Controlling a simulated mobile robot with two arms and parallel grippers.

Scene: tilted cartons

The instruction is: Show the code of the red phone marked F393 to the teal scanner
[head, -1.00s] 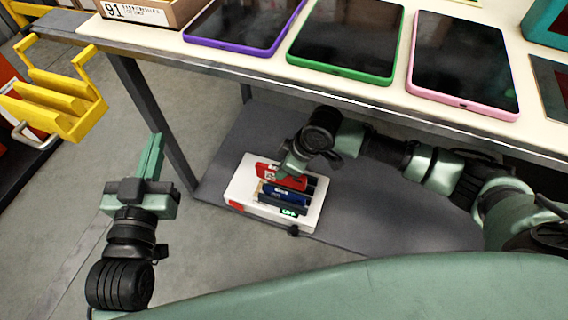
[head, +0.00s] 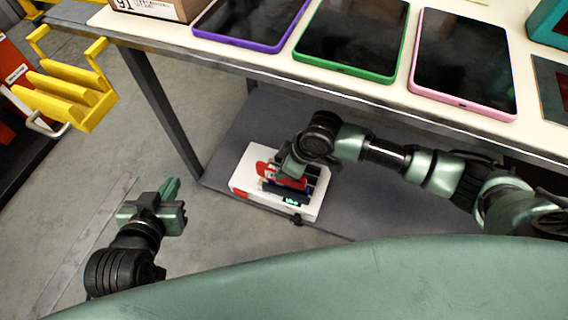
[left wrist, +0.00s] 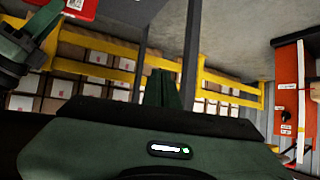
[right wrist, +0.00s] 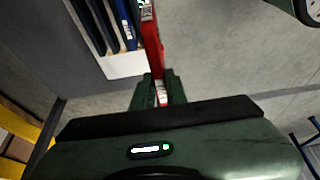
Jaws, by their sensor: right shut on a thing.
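My right gripper (head: 292,166) is shut on a red phone (head: 264,169) at the white slotted rack (head: 245,172) under the table. In the right wrist view the red phone (right wrist: 152,42) stands between the fingertips, with white labels on it; its marking is too small to read. Whether it is clear of its slot I cannot tell. Blue and dark phones (right wrist: 121,22) stand in the rack beside it. A teal device (head: 548,24), likely the scanner, shows partly at the table's right. My left gripper (head: 172,190) is shut and empty over the floor at left.
The table (head: 450,112) carries purple-, green- and pink-framed tablets (head: 352,40), a carton and a dark plate (head: 553,88). Its leg (head: 160,110) stands left of the rack. A yellow rack (head: 75,95) is at far left. The floor between is clear.

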